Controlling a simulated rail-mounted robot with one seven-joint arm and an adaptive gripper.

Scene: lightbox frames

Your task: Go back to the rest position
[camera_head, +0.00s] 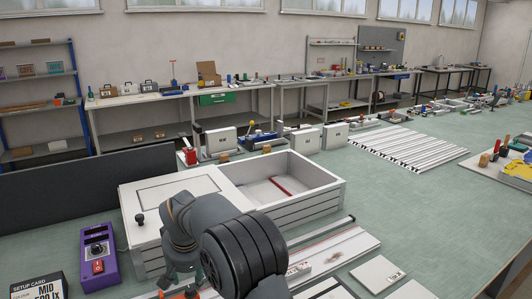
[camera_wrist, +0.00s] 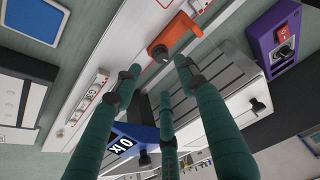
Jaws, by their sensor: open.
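My gripper (camera_wrist: 160,80) shows in the wrist view with its green fingers spread apart and nothing between them. In that view an orange piece with a dark knob (camera_wrist: 177,35) lies on a white rail beyond the fingertips. A blue tag with white marks (camera_wrist: 128,139) is partly behind the fingers. In the head view my arm reaches over the bench in front of a white lightbox (camera_head: 310,203); the gripper itself is hidden there. The lightbox has an open compartment with a red bar (camera_head: 281,186) inside.
A purple control box with a red switch (camera_head: 98,257) and a setup card (camera_head: 38,285) stand at the left. A dark panel (camera_head: 70,190) stands behind them. White plates (camera_head: 378,273) and rails lie right of my arm.

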